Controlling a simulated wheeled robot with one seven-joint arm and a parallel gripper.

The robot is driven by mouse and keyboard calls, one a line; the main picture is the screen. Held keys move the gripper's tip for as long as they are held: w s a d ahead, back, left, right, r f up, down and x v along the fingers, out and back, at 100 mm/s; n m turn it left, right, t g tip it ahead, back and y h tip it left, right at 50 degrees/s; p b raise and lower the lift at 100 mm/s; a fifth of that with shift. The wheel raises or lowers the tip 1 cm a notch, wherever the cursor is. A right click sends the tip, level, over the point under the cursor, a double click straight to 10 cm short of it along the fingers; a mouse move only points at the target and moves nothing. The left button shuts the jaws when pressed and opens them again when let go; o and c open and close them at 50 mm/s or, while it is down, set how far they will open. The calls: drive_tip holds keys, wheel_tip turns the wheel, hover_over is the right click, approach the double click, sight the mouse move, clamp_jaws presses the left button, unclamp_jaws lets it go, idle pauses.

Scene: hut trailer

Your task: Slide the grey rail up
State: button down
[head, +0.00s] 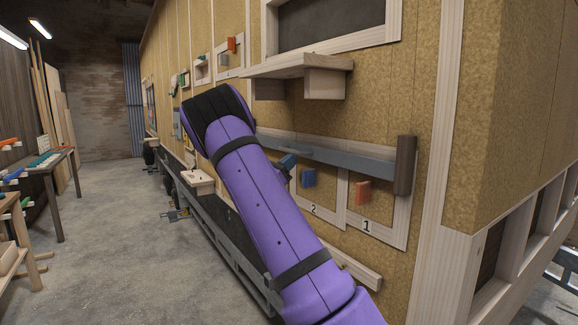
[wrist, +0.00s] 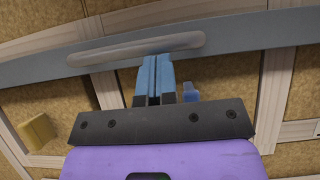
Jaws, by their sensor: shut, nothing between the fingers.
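The grey rail (head: 350,156) runs level along the tan wall, above the openings numbered 1 and 2. In the wrist view the rail (wrist: 238,34) crosses the upper part of the picture. It carries a long, rounded, paler grey handle (wrist: 110,52). My gripper (wrist: 157,62) has its blue fingers together, with nothing between them. The fingertips overlap the lower edge of the handle in the wrist view; I cannot tell whether they touch it. In the head view my gripper (head: 287,161) is near the rail, partly hidden behind my purple arm.
A wooden shelf (head: 297,66) juts out above the rail. A dark brown post (head: 404,165) stands at the rail's right end. Below are a blue block (head: 308,178) and a red block (head: 362,193). A yellow block (wrist: 38,131) shows at lower left. Floor at left is open.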

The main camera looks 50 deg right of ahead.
drive_tip(key=shift+r, duration=2.4)
drive_tip(key=d+f+v, duration=0.1)
drive_tip(key=f+v, duration=0.1)
drive_tip(key=v, duration=1.1)
drive_tip(key=shift+s+d+f, duration=0.2)
drive_tip(key=shift+d+f, duration=0.05)
drive_tip(key=shift+f, duration=0.1)
drive_tip(key=shift+s, duration=0.1)
